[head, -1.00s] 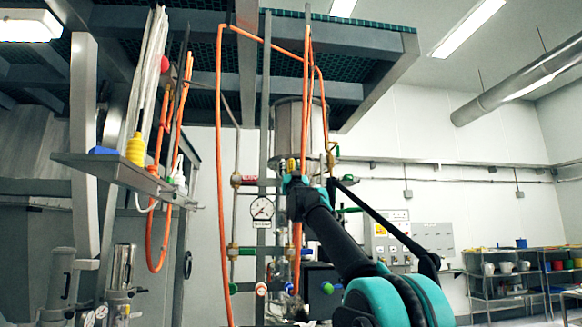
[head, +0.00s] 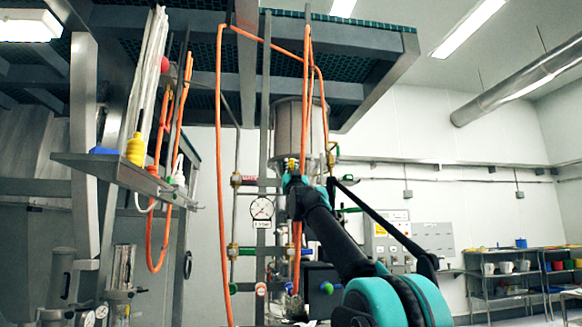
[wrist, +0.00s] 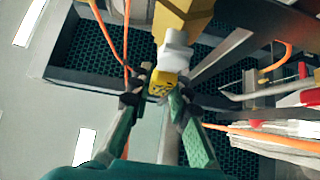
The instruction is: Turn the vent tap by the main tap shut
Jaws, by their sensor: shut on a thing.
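My gripper (wrist: 160,88) shows in the wrist view with its two green and black fingers on either side of a small yellow piece (wrist: 163,83), which looks like the vent tap's handle. The fingers are closed on it. Right behind it are a white fitting (wrist: 177,50) and a larger yellow body (wrist: 183,16). In the head view my gripper (head: 292,180) is up at the pipework, just below a small yellow part (head: 291,164), and largely hides the tap. I cannot tell from these views how far the tap is turned.
Orange hoses (head: 222,170) hang around the pipework, one close to my gripper. A round gauge (head: 261,208) is at its left. A metal vessel (head: 291,128) is behind, under a steel platform (head: 385,75). A shelf (head: 120,172) juts out at the left.

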